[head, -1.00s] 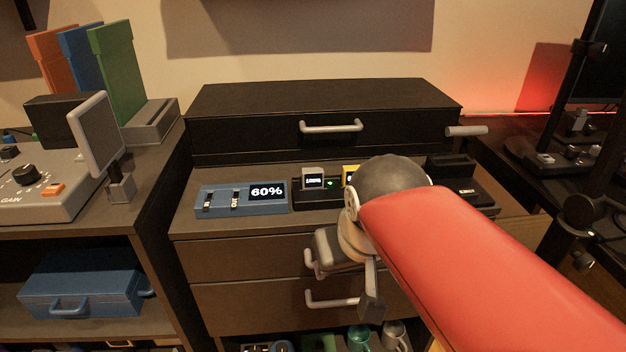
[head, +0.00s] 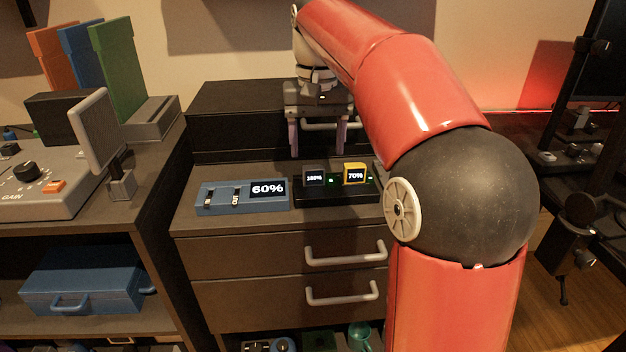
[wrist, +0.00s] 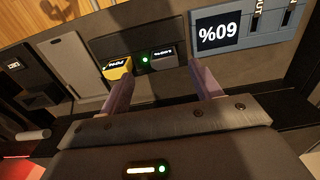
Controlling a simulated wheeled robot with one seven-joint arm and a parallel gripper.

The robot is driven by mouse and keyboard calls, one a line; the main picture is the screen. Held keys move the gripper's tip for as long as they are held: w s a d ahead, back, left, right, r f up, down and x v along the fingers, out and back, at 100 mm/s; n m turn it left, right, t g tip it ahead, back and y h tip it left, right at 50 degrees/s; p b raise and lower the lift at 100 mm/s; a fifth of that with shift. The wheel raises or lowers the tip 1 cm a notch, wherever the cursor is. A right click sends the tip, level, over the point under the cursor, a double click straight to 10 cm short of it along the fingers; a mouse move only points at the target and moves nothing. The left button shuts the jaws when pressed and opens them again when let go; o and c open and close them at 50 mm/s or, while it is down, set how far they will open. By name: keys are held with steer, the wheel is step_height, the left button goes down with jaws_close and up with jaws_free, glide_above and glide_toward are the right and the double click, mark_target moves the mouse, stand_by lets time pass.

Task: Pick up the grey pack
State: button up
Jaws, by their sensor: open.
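The grey pack (head: 314,177) stands in the black charging dock (head: 340,191) on the cabinet top, with a small percentage display on its face. In the wrist view the grey pack (wrist: 163,58) shows beyond the fingertips, roughly between them. A yellow pack (head: 355,173) reading 70% stands to its right; the yellow pack (wrist: 117,69) is on the left in the wrist view. My gripper (head: 317,150) is open and empty, pointing down above and behind the grey pack, apart from it. Its two fingers also show in the wrist view (wrist: 161,72).
A blue box (head: 242,197) reading 60% lies left of the dock. A raised black drawer unit (head: 235,115) stands behind, close to my fingers. Drawer handles (head: 345,253) stick out below.

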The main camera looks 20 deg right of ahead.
mark_target(314, 167)
steer(key=f, duration=0.4)
steer(key=shift+w+a+b, duration=0.2)
steer(key=shift+w+b, duration=0.15)
steer(key=shift+f, duration=0.55)
steer(key=c, duration=1.1)
